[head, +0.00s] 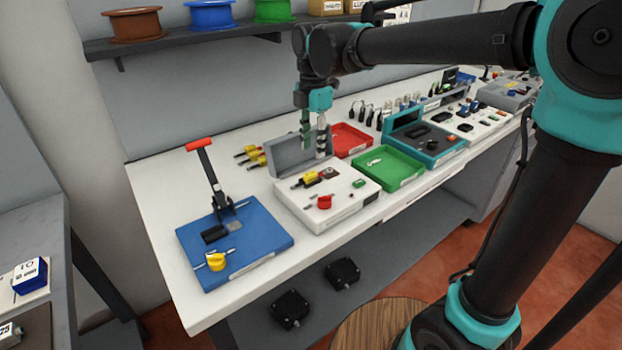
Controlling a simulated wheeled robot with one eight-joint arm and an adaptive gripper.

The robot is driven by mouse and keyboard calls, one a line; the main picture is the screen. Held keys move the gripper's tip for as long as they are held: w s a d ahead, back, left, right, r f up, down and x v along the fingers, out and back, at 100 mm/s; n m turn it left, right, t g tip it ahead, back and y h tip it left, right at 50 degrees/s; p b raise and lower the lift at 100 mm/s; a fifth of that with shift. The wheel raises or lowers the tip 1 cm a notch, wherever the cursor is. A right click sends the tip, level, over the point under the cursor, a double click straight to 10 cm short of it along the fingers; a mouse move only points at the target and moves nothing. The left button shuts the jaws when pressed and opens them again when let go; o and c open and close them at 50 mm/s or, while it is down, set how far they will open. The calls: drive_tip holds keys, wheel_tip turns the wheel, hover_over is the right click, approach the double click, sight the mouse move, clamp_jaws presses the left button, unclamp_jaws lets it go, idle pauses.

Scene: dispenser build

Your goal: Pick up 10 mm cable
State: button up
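My gripper (314,137) points down above the back of the white unit with a raised grey lid (300,152), on the white bench. Its fingers are small in the picture, and I cannot tell whether they are apart or hold anything. I cannot make out for sure which thing is the 10 mm cable. Small pale pieces lie in the green tray (397,183).
A blue base (258,258) with a red-handled lever (205,165) stands at the bench's left end. A red tray (353,132) and a teal unit (408,123) stand right of my gripper. Yellow-handled tools (247,153) lie behind. A shelf with spools (212,15) hangs above.

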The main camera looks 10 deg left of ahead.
sight(313, 172)
drive_tip(key=shift+s+f, duration=0.15)
drive_tip(key=shift+f, duration=3.75)
drive_tip(key=shift+c, duration=0.4)
clamp_jaws()
